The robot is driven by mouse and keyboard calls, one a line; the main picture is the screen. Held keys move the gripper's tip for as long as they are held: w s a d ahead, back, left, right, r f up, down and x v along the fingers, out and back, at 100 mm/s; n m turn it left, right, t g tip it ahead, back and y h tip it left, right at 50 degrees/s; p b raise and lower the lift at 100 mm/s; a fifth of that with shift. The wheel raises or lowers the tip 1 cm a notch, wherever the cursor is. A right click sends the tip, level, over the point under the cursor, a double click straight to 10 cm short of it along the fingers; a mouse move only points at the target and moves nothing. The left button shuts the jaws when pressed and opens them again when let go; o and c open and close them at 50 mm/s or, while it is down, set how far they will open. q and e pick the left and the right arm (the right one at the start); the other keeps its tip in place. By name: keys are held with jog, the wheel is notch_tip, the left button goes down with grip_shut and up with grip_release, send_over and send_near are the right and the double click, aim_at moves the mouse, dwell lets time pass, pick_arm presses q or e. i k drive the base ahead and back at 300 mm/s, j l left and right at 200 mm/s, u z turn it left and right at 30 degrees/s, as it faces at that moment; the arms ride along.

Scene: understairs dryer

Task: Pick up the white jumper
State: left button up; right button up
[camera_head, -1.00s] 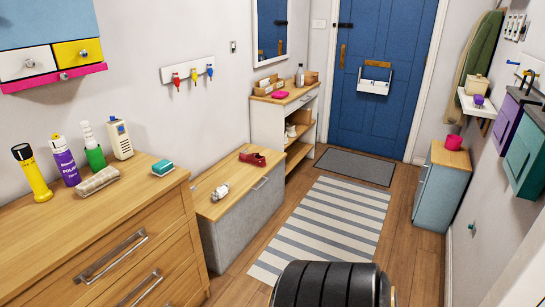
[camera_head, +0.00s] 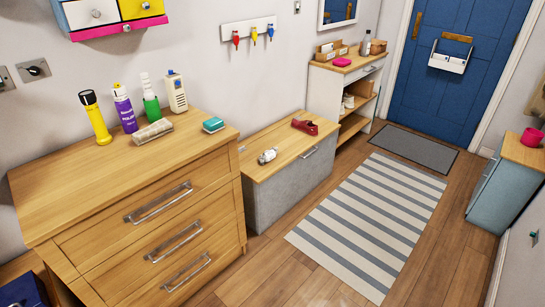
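I cannot make out a white jumper in this view. A small white and grey item (camera_head: 268,156) lies on the wooden top of the low grey bench (camera_head: 290,190), too small to identify with certainty. Neither of my grippers shows in the head view.
A wooden chest of drawers (camera_head: 165,225), drawers shut, stands at the left with a torch (camera_head: 96,118) and bottles on top. A red item (camera_head: 305,127) lies on the bench. A striped rug (camera_head: 375,215) covers clear floor before the blue door (camera_head: 455,60). A blue cabinet (camera_head: 505,185) stands right.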

aim_at(267, 156)
jog(key=i+u, duration=0.1)
jog(key=u, duration=0.65)
jog(key=i+l+u, duration=0.25)
jog(key=l, duration=0.15)
jog(key=l+u, duration=0.3)
jog(key=i+l+u, duration=0.25)
jog(key=l, duration=0.3)
jog(key=l+u, duration=0.3)
jog(key=l, duration=0.15)
